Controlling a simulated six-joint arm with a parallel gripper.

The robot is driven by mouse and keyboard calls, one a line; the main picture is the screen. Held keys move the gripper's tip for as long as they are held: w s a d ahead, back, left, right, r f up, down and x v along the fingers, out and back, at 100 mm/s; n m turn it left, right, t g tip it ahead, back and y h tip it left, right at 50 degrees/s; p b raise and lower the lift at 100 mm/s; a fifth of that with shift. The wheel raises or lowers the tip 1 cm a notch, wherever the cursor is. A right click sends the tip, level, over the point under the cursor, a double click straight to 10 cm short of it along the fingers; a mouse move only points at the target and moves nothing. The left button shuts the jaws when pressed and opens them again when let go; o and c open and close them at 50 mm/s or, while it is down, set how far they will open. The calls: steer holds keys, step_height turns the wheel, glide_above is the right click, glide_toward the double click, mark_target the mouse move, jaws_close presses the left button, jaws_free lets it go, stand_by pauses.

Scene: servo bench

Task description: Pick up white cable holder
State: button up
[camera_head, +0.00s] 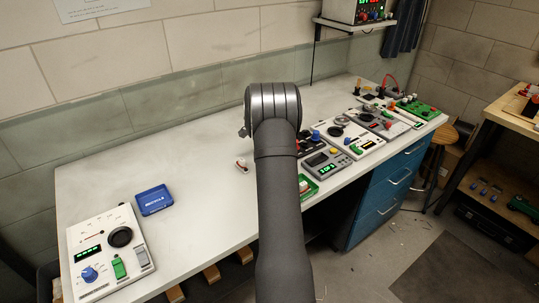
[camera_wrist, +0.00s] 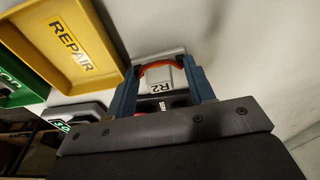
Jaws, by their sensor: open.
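A white cable holder marked "R2" (camera_wrist: 158,83), with an orange cable arched over it, shows between the blue fingers of my gripper (camera_wrist: 160,72) in the wrist view. The fingers are apart, one on each side of it. I cannot tell whether either finger touches it. In the head view, my arm hides the gripper. A small white piece with a dark red part (camera_head: 242,165) shows just left of my arm; I cannot tell for certain whether it is the holder.
A yellow "REPAIR" tray (camera_wrist: 113,72) and a green tray (camera_wrist: 12,97) lie left in the wrist view. The bench (camera_head: 190,220) holds a blue tray (camera_head: 154,200), a white control panel (camera_head: 108,252) and several devices right of my arm. Its middle left is clear.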

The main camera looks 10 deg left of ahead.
steer(key=c, duration=1.1)
steer(key=shift+r, duration=0.1)
jaws_close()
steer(key=shift+r, duration=0.6)
step_height(320, 180, up, 3)
steer(key=shift+f, duration=0.1)
steer(key=s+d+r+n+y, duration=0.1)
steer(key=d+r+n, duration=0.1)
steer(key=d+n, duration=0.6)
steer(key=s+d+r+n+y, duration=0.1)
steer(key=d+r+n, duration=0.2)
steer(key=d+n, duration=0.5)
steer(key=shift+s+d+r+n, duration=0.3)
steer(key=shift+s+d+n, duration=0.1)
steer(key=shift+d, duration=0.65)
